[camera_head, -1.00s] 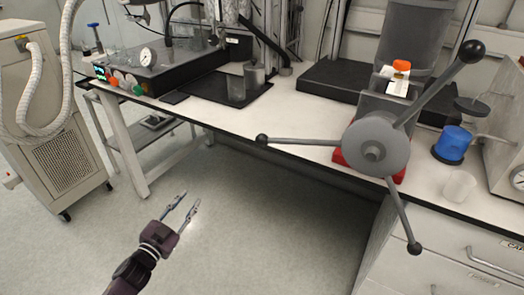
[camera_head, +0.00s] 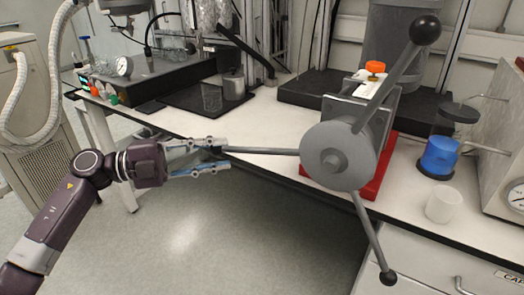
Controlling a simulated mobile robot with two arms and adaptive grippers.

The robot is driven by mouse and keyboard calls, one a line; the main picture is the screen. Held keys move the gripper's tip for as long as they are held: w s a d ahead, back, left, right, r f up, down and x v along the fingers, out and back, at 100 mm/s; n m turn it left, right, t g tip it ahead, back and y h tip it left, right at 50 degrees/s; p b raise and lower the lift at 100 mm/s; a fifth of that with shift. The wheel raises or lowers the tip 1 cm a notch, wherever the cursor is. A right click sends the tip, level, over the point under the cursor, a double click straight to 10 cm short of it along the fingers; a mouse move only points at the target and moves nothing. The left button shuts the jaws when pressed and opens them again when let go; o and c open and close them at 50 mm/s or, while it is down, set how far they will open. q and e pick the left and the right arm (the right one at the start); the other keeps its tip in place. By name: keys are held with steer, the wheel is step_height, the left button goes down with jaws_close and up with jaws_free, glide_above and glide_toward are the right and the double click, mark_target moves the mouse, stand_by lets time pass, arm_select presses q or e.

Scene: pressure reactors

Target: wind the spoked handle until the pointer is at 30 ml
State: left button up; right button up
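The grey spoked handle (camera_head: 338,156) has a round hub and three spokes with black ball knobs. One spoke points up right to a large knob (camera_head: 425,30), one points down to a knob (camera_head: 388,278), and one points left. My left gripper (camera_head: 226,154) is at the outer end of the left spoke. Its two fingers are apart, one above and one below that end, and the knob there is mostly hidden. I cannot tell whether they touch it. The handle sits on a unit with a red base (camera_head: 378,180). No pointer or ml scale can be made out. My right gripper is not in view.
A steel box with a gauge (camera_head: 515,197) is at the right edge. A black tray (camera_head: 190,99) lies at the back left. Open floor lies below the bench's front edge.

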mark_target(238, 151)
arm_select(q)
steer(key=shift+w+d, duration=0.2)
steer(key=shift+d, duration=0.85)
steer(key=shift+w+d, duration=0.2)
steer(key=shift+d, duration=0.8)
steer(key=shift+w+d, duration=0.2)
steer(key=shift+d, duration=0.85)
jaws_close()
